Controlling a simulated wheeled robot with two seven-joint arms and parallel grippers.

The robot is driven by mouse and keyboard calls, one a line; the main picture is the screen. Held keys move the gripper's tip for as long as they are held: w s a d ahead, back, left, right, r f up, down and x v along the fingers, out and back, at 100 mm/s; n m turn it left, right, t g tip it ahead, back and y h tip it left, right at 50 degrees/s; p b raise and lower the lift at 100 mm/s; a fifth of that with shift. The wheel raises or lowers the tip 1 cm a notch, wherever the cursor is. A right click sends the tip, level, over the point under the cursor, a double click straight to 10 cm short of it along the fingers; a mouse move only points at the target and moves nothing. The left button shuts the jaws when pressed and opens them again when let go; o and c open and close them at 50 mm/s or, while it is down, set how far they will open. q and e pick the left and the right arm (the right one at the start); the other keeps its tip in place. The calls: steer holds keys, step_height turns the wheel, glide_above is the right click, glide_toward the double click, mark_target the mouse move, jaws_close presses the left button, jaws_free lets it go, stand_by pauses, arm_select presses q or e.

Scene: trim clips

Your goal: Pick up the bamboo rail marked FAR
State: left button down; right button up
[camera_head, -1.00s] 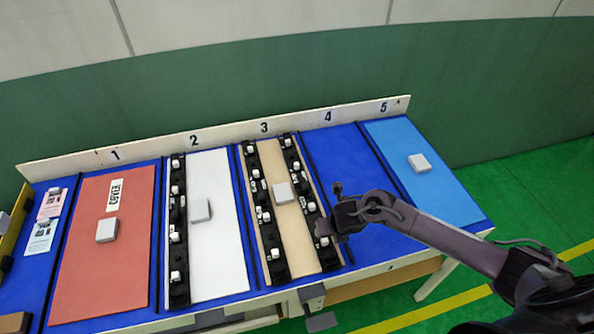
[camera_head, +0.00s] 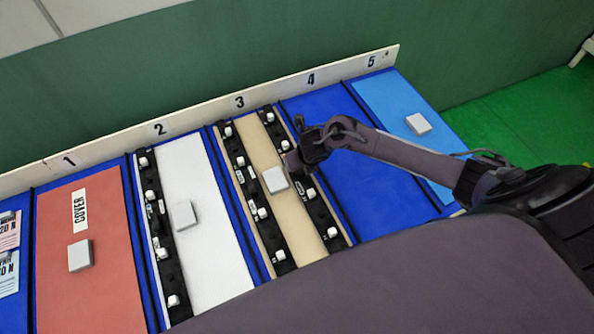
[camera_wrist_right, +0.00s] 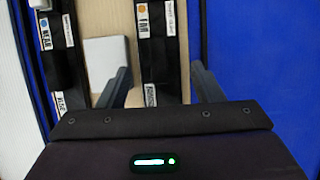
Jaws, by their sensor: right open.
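The bamboo panel (camera_head: 262,150) lies in bay 3 with a black rail along each side. The right-hand rail (camera_head: 319,211) carries several white clips; in the right wrist view this rail (camera_wrist_right: 158,55) bears a FAR label. The left-hand rail (camera_head: 246,178) shows a NEAR label in the wrist view (camera_wrist_right: 58,50). My right gripper (camera_head: 298,158) is over the FAR rail, around its middle to back part. In the wrist view its open fingers (camera_wrist_right: 160,86) stand one on each side of the FAR rail. Whether they are low enough to touch it I cannot tell. My left gripper is not in view.
A grey-white block (camera_head: 275,180) sits on the bamboo between the rails, close to the left finger in the wrist view. Bay 4 (camera_head: 350,165) is bare blue. Bays 1, 2 and 5 hold red, white and light-blue panels. A raised numbered board (camera_head: 205,112) runs along the back.

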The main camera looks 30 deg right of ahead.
steer(key=b+x, duration=0.4)
steer(key=x, duration=0.1)
steer(key=shift+a+f, duration=0.1)
steer(key=shift+f, duration=0.15)
steer(key=shift+r, duration=0.1)
steer(key=c, duration=0.7)
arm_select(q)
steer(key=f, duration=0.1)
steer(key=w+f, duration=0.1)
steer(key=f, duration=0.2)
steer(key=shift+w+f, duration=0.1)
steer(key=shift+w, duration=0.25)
arm_select(e)
steer(key=shift+c, duration=0.7)
steer(key=shift+w+r, duration=0.1)
steer(key=shift+r, duration=0.05)
